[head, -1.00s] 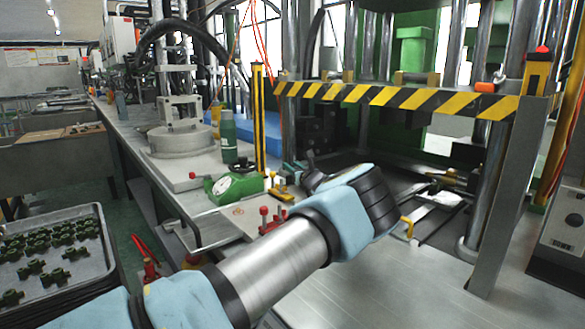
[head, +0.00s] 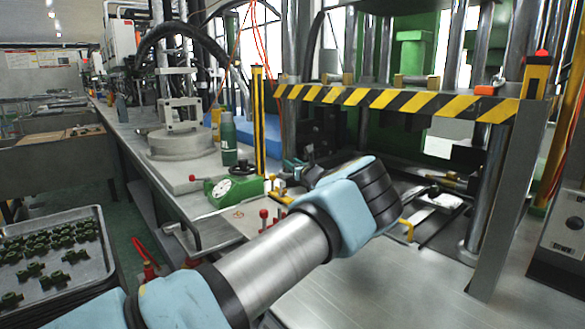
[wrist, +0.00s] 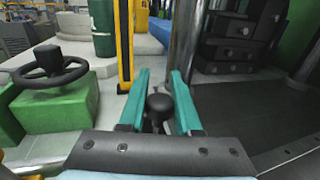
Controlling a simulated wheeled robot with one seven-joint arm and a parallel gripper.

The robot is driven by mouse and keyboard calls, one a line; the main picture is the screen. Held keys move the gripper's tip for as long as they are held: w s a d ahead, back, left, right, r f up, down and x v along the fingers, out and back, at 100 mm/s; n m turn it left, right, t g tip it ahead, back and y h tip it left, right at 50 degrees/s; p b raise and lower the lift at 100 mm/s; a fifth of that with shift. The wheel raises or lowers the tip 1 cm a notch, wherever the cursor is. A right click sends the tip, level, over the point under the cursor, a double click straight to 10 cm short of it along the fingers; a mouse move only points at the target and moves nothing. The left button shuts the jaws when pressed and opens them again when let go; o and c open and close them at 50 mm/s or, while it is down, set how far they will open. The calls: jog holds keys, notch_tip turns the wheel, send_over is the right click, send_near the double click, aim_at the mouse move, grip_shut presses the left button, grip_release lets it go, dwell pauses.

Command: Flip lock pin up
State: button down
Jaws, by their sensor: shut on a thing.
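My gripper (wrist: 159,82) shows in the wrist view as two teal fingers, with a black round-headed knob (wrist: 160,104), which looks like the lock pin, between them. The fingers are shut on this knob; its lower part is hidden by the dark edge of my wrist. In the head view my gripper (head: 294,168) is at the left front of the press, beyond my blue and black wrist. The pin is hidden there, so I cannot tell its tilt from that view.
A green block with a black handwheel (wrist: 52,68) stands left of the fingers. A yellow post (wrist: 124,45) and a metal column (wrist: 183,40) rise just beyond them. The striped press bar (head: 400,97) spans above, to the right.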

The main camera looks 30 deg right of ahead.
jog(key=shift+r, duration=0.35)
jog(key=c, duration=1)
grip_release()
jog(key=o, duration=0.4)
jog(key=shift+f, duration=0.1)
jog(key=shift+s, duration=0.1)
jog(key=shift+s+f, duration=0.1)
jog(key=shift+s, duration=0.25)
jog(key=s+b, duration=0.1)
jog(key=s, duration=0.5)
jog(key=s+b, duration=0.1)
jog(key=s, duration=0.3)
jog(key=shift+a+b, duration=0.3)
jog(key=shift+a, duration=0.05)
